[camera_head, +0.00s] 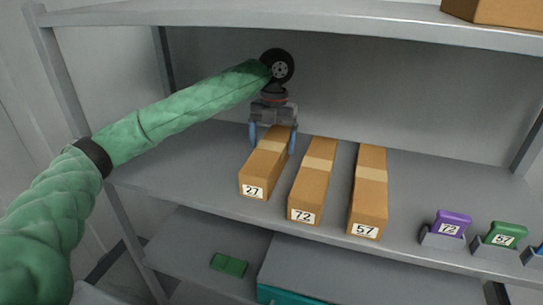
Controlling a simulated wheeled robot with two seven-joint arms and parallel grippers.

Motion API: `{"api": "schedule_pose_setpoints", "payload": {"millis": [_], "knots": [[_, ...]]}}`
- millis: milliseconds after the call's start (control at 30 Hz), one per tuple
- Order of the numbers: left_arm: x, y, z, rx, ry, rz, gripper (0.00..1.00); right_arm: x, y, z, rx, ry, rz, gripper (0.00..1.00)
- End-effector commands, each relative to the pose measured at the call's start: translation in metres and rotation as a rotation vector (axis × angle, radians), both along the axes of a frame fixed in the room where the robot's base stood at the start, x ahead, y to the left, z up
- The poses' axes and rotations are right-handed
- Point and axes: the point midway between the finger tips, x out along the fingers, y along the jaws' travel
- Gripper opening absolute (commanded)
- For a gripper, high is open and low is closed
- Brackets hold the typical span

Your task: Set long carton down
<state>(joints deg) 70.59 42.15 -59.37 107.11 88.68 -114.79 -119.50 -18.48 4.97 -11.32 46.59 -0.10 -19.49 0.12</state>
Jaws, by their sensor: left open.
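Three long brown cartons lie side by side on the middle grey shelf (190,170), their short labelled ends toward me. The left carton, labelled 27 or similar (262,172), is under my left gripper (272,142). The gripper points down with its blue fingers apart, one on each side of this carton's far part. The carton rests on the shelf. The carton labelled 72 (312,185) lies just right of it, and the carton labelled 57 (370,195) lies right of that. My right gripper does not show.
Purple (453,222) and green (506,234) labelled blocks sit in grey holders at the shelf's front right. An upper shelf (300,20) bears another carton (495,11). A green piece (229,265) lies on the lower shelf. The middle shelf is free at left.

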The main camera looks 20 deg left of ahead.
Motion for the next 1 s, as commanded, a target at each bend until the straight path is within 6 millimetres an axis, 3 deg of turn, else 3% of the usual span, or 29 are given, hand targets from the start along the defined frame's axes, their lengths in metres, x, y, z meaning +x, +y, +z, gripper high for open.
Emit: {"api": "schedule_pose_setpoints", "payload": {"millis": [533, 1000], "knots": [[0.009, 0.000, 0.058, 0.000, -0.001, 0.001, 0.87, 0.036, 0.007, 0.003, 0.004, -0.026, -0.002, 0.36], [0.011, 0.000, 0.071, 0.000, 0.001, 0.000, 0.87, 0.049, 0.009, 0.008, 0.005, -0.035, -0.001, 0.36]]}}
